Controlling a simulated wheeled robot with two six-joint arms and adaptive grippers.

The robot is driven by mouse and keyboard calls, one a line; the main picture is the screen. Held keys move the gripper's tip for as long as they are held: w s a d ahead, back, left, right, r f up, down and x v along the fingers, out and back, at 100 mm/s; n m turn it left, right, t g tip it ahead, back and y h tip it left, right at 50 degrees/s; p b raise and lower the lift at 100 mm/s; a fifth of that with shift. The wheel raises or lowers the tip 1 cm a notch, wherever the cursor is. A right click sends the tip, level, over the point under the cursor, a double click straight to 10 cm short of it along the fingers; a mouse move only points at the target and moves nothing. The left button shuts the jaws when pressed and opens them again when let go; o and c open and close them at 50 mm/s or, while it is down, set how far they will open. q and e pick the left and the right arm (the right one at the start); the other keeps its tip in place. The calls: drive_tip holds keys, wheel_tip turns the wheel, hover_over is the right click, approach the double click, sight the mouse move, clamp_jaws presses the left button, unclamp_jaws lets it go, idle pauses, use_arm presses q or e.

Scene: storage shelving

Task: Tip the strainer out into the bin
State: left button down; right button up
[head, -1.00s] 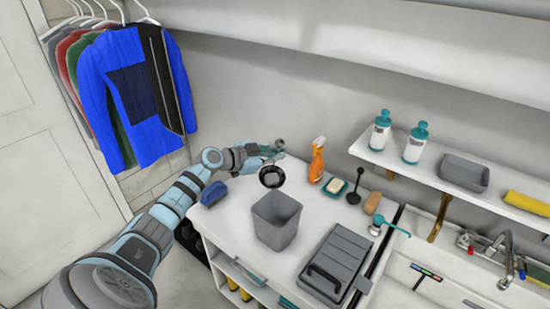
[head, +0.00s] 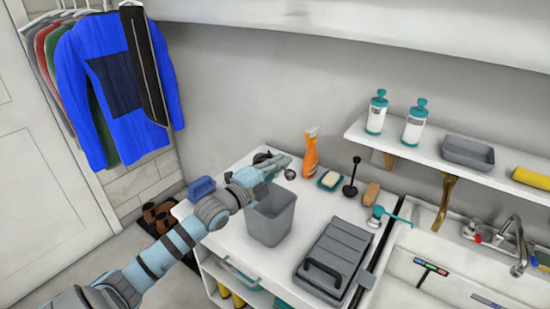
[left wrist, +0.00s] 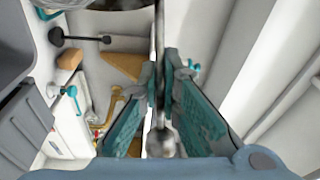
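The grey bin (head: 268,228) stands upright on the white counter in the head view. My left gripper (head: 279,166) is above the bin's back rim. It is shut on the strainer's thin handle (left wrist: 159,50), whose round metal end (left wrist: 161,143) shows between the fingers (left wrist: 160,90) in the left wrist view. The dark strainer (head: 262,157) shows only in part behind the gripper in the head view. Part of its bowl (left wrist: 115,22) shows at the top of the left wrist view. Its contents and exact tilt cannot be told. My right gripper is not in view.
A grey case (head: 334,260) lies right of the bin. A blue brush (head: 201,188) lies left.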

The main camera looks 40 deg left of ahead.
use_arm(q)
drive_tip(key=s+d+f+m+t+h+b, duration=0.2)
drive_tip(key=f+m+b, duration=0.3)
drive_tip(key=m+b, duration=0.3)
drive_tip(key=d+b, duration=0.1)
drive_tip(key=b, duration=0.3)
drive_tip(key=shift+d+f+m+t, duration=0.15)
drive_tip(key=shift+d+m+t, duration=0.15)
drive_tip(key=shift+d, duration=0.05)
idle(1.4)
